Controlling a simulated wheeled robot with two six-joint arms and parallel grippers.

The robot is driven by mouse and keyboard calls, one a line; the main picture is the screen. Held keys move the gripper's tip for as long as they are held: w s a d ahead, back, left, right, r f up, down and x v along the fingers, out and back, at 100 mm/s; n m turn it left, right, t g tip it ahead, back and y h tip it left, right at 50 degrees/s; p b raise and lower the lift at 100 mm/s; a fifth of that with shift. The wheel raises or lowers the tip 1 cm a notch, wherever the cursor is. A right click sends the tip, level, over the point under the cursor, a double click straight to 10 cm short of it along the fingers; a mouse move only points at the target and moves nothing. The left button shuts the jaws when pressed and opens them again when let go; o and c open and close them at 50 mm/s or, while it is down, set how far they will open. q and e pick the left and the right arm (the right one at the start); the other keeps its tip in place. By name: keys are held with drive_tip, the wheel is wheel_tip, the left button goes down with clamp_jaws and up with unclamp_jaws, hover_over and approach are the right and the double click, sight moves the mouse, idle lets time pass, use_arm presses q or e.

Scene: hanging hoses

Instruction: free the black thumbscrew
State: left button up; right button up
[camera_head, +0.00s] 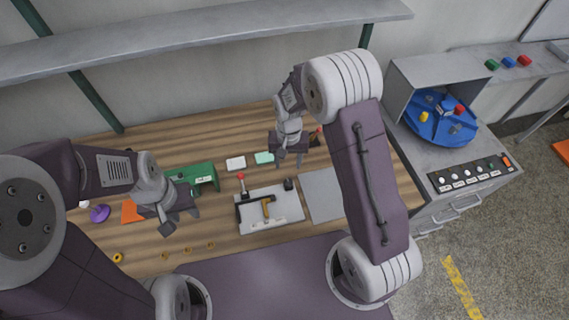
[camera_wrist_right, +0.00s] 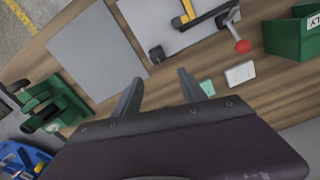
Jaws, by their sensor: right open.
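A black thumbscrew (camera_head: 288,184) stands at the back right corner of a pale fixture plate (camera_head: 277,215). In the right wrist view the thumbscrew (camera_wrist_right: 157,54) is a small dark knob ahead of the fingertips. My right gripper (camera_head: 290,164) is open and empty, above the bench behind the thumbscrew and apart from it; its two fingers (camera_wrist_right: 161,82) are spread in the wrist view. My left gripper (camera_head: 181,224) hangs over the bench left of the plate. Its fingers look apart with nothing between them. A yellow T-shaped piece (camera_head: 267,205) and a red-tipped lever (camera_head: 241,178) are on the plate.
A grey flat panel (camera_head: 323,194) lies right of the plate. A green holder (camera_head: 204,174), a white block (camera_head: 236,163) and a mint block (camera_head: 264,157) stand behind it. A shelf (camera_head: 200,35) runs above the bench. A blue turntable (camera_head: 438,122) sits at right.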

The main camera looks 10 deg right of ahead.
sight(288, 180)
drive_tip(key=f, duration=0.2)
drive_tip(key=s+f+p, duration=0.1)
drive_tip(key=f, duration=0.4)
drive_tip(key=shift+s+f, duration=0.15)
drive_tip(key=shift+f, duration=0.1)
drive_tip(key=shift+s+f, duration=0.15)
drive_tip(key=shift+f, duration=0.25)
use_arm(q)
drive_tip(key=shift+s+r, duration=0.75)
drive_tip(key=shift+r, duration=0.25)
drive_tip(key=shift+w, duration=0.1)
use_arm(e)
clamp_jaws()
